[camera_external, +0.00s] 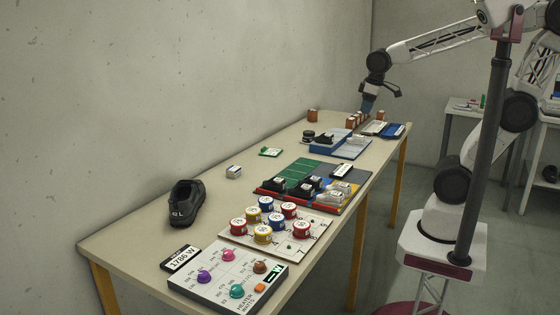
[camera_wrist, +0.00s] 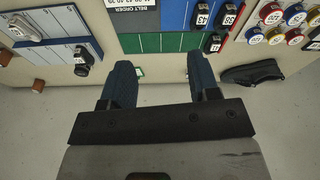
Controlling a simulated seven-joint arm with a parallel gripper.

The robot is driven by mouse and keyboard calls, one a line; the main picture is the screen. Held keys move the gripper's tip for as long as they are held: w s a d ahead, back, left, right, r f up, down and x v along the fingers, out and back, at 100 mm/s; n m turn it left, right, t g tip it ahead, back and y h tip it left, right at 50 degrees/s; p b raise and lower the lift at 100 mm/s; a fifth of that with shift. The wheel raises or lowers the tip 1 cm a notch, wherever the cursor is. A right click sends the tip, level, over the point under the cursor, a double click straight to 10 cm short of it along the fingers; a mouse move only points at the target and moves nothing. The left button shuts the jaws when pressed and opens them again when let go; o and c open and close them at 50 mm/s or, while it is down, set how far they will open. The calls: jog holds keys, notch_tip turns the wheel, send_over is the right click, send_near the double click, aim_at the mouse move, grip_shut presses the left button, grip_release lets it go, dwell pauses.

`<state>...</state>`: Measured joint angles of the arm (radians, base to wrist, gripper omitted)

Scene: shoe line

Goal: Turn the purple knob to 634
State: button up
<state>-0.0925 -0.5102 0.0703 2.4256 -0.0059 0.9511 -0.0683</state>
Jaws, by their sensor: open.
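The purple knob (camera_external: 204,277) sits at the left of a white control panel (camera_external: 207,293) at the near end of the table. The panel is marked HEATER WATTS and also carries a pink knob (camera_external: 228,255), a teal knob (camera_external: 237,291), a brown knob (camera_external: 260,267) and an orange button (camera_external: 259,287). The small numbers around the purple knob are too small to read. A display (camera_external: 181,258) beside the panel reads 1786 W. My gripper (camera_external: 368,108) is at the far end of the table, well away from the panel. In the wrist view my gripper (camera_wrist: 160,80) is open and empty.
A black shoe (camera_external: 187,204) stands near the wall side. Several red, blue and yellow cylinders (camera_external: 265,237) stand on a white board behind the panel. A coloured board (camera_external: 304,165) with black and white items lies mid-table. Blue trays (camera_external: 330,142) and orange blocks lie farther back.

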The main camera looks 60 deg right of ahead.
jog(key=w+a+n+g, duration=0.1)
jog(key=w+a+n, duration=0.3)
jog(key=w+a, duration=0.75)
jog(key=w+a+n, duration=0.4)
jog(key=w+a, duration=0.5)
jog(key=a, duration=0.5)
jog(key=n+g, duration=0.2)
jog(key=n, duration=0.9)
send_near(204, 273)
jog(key=shift+w+d+f, duration=0.15)
jog(key=shift+w+f, duration=0.05)
jog(key=shift+f, duration=0.05)
jog(key=shift+s+a+f, duration=0.2)
jog(key=shift+a, duration=0.15)
jog(key=shift+f, duration=0.15)
jog(key=shift+s+d+f, duration=0.1)
jog(key=shift+s+f, duration=0.05)
jog(key=shift+f, duration=3.6)
